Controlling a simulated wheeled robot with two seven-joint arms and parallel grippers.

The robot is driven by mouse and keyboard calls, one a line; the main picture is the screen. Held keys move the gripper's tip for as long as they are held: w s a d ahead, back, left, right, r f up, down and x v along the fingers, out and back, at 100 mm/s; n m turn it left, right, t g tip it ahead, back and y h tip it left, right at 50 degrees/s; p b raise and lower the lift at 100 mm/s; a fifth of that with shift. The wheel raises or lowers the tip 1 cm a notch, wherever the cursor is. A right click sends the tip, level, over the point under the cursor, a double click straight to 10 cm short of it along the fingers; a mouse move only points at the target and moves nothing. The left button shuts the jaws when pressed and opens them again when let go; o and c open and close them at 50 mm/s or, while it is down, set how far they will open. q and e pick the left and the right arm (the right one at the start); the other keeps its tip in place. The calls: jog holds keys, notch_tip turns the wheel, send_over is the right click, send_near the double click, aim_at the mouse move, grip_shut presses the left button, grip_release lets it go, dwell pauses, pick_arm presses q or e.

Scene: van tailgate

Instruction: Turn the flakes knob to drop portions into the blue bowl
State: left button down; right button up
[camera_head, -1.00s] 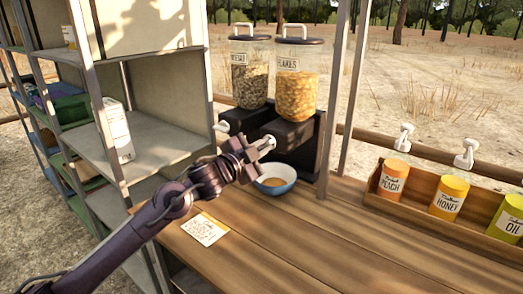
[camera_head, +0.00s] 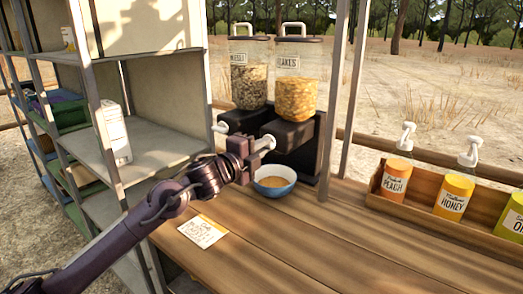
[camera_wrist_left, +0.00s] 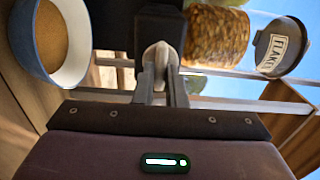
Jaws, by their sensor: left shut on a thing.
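The flakes dispenser (camera_head: 296,92) is a clear jar of orange flakes on a black base. Its white knob (camera_head: 267,143) sticks out at the front of the base. My left gripper (camera_head: 257,148) is shut on this knob; the wrist view shows the fingers (camera_wrist_left: 161,88) on both sides of the pale knob (camera_wrist_left: 157,56). The blue bowl (camera_head: 274,187) stands on the counter below the knob, with brownish contents inside. The bowl also shows at the upper left of the wrist view (camera_wrist_left: 22,42). My right gripper is not in view.
A muesli dispenser (camera_head: 249,82) with its own white knob (camera_head: 220,127) stands just left. A card (camera_head: 202,231) lies on the wooden counter (camera_head: 300,245). A bottle rack (camera_head: 420,214) is at the right and a grey shelf (camera_head: 150,145) at the left.

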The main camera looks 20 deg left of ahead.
pick_arm(q)
jog(key=shift+f, duration=0.1)
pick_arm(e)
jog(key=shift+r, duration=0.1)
pick_arm(q)
jog(key=c, duration=1.5)
grip_release()
jog(key=b+v, duration=0.1)
jog(key=v, duration=0.7)
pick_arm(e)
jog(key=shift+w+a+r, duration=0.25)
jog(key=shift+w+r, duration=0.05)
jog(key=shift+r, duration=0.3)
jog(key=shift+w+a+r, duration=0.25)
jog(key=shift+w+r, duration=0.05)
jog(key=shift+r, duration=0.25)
